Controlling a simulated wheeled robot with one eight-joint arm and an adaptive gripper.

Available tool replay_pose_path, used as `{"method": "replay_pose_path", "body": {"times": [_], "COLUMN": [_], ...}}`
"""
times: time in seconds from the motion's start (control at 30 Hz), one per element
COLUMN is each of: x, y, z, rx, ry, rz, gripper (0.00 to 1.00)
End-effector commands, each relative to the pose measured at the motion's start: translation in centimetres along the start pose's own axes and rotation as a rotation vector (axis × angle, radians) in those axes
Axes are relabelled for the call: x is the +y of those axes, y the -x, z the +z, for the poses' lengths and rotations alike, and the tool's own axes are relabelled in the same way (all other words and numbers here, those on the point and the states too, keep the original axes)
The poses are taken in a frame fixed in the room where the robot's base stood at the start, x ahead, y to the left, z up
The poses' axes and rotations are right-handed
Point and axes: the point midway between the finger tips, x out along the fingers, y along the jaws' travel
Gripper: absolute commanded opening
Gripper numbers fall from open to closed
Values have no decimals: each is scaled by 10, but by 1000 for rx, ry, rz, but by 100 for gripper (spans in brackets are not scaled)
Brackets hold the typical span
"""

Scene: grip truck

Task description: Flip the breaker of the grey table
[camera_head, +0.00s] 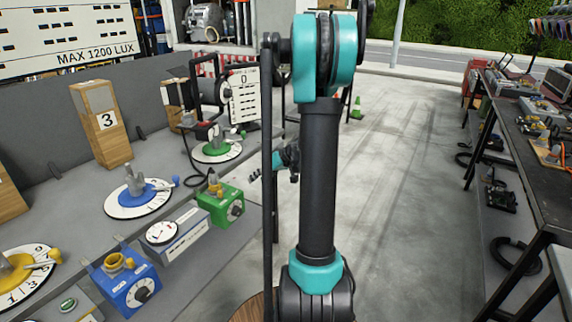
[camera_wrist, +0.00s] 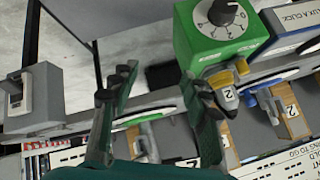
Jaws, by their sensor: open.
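The grey table (camera_head: 75,192) runs along the left of the head view. A grey box with a small switch on its face, which looks like the breaker (camera_wrist: 42,98), is at the left edge of the wrist view. I cannot make it out in the head view. My gripper (camera_wrist: 157,76) is open, with two dark green fingers apart and nothing between them. The breaker is to the left of the fingers and apart from them. In the head view my gripper (camera_head: 287,160) is small, by the table's right end, partly behind my arm.
The green box (camera_wrist: 222,32) is close to my right finger. Open floor (camera_head: 390,180) lies right; a dark bench (camera_head: 528,125) stands beyond.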

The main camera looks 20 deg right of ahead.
Motion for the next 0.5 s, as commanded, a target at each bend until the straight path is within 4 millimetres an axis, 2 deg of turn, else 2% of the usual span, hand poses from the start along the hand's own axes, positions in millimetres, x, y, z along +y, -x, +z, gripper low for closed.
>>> {"method": "replay_pose_path", "body": {"times": [0.03, 0.23, 0.37, 0.5], "x": [22, 100, 154, 213], "y": [-3, -6, -3, 4], "z": [-11, -40, -47, -44], "rx": [36, 201, 325, 467], "ry": [12, 104, 173, 257], "rz": [-20, -99, -127, -136], "gripper": [47, 47, 47, 47]}}
